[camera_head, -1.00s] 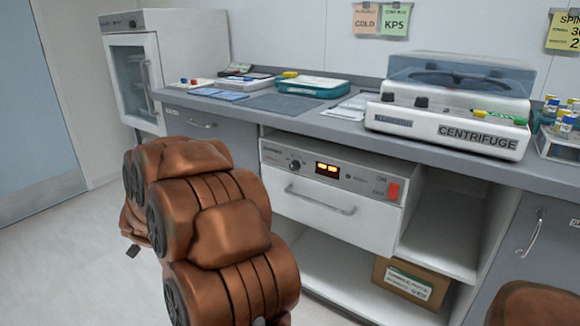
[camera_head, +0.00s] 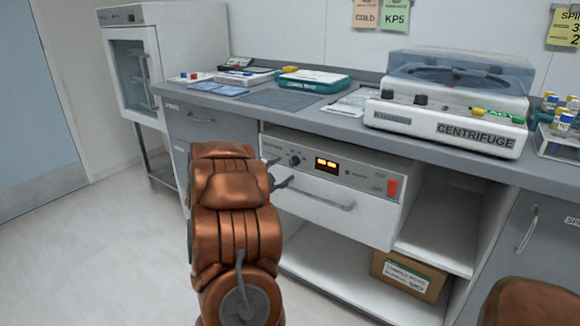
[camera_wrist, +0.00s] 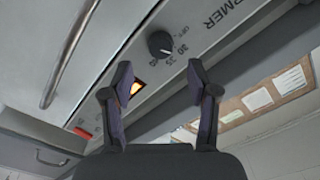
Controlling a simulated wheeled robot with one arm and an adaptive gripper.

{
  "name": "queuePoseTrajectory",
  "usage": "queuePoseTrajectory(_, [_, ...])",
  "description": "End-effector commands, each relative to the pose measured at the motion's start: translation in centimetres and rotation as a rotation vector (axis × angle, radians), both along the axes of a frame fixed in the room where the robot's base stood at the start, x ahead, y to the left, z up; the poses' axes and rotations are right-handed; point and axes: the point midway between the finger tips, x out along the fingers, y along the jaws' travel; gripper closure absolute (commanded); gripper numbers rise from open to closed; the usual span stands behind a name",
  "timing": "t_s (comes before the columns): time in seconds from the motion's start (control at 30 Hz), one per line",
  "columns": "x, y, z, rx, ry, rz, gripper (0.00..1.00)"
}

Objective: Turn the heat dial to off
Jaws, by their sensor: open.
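The heat dial (camera_head: 294,160) is a small dark round knob on the front panel of the white warmer drawer unit (camera_head: 330,217) under the counter. It also shows in the wrist view (camera_wrist: 160,43), with OFF and numbers printed around it. Its pale pointer mark seems to face the 30, not OFF. My gripper (camera_head: 277,174) is open and empty, just left of and below the dial in the head view. In the wrist view my gripper (camera_wrist: 160,75) has its two fingertips spread wide, with the dial above the gap between them. I see no contact with the dial.
The lit orange display (camera_head: 326,166) and a red switch (camera_head: 392,187) share the panel. The drawer handle (camera_head: 320,199) sticks out below. The counter edge (camera_head: 330,126) overhangs the panel, with a centrifuge (camera_head: 450,132) on top. The floor at left is clear.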

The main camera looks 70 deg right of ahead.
Motion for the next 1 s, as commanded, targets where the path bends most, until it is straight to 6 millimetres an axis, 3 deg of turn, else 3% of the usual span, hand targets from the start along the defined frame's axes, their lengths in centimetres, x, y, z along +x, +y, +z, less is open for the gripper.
queuePoseTrajectory(0.33, [-0.9, -4.3, -0.2, 0.003, -0.002, 0.000, 0.41])
queuePoseTrajectory(0.77, [-1.0, -5.1, 0.0, 0.002, -0.001, 0.002, 0.41])
queuePoseTrajectory(1.0, [-1.0, -5.0, 0.0, 0.003, -0.002, 0.003, 0.65])
